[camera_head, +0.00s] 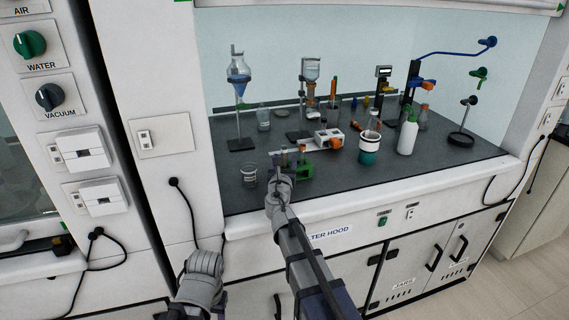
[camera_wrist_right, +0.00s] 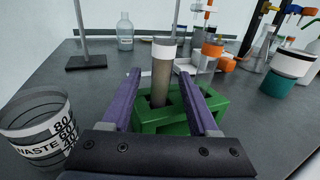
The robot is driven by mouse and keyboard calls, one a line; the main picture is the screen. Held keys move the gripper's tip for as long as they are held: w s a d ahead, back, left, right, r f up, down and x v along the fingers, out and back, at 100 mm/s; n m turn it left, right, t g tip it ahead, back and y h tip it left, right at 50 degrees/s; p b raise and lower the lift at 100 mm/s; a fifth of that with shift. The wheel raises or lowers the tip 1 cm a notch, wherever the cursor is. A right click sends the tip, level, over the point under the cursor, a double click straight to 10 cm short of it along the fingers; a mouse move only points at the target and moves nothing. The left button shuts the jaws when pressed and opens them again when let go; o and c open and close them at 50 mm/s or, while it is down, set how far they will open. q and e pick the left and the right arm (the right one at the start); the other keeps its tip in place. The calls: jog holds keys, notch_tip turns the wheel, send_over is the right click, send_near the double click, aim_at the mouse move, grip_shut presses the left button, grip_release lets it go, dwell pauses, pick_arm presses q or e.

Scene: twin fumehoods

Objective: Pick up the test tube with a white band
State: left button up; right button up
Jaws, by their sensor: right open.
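The test tube with a white band (camera_wrist_right: 163,52) stands upright in a green rack (camera_wrist_right: 150,127) in the right wrist view, with a grey-brown body below the band. My right gripper (camera_wrist_right: 160,76) is open, with one purple finger on each side of the tube; I cannot tell whether either touches it. In the head view the gripper (camera_head: 281,178) is at the left end of the rack (camera_head: 322,166), over the hood's front worktop. A second tube with an orange band (camera_wrist_right: 212,49) stands behind to the right. My left gripper is not in view.
A beaker marked WASTE (camera_wrist_right: 34,125) stands close on the left; it also shows in the head view (camera_head: 249,177). A teal and white cup (camera_head: 369,148) and a white bottle (camera_head: 408,137) stand to the right. Stands with glassware (camera_head: 239,75) fill the back.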

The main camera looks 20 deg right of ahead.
grip_shut()
dwell(0.4)
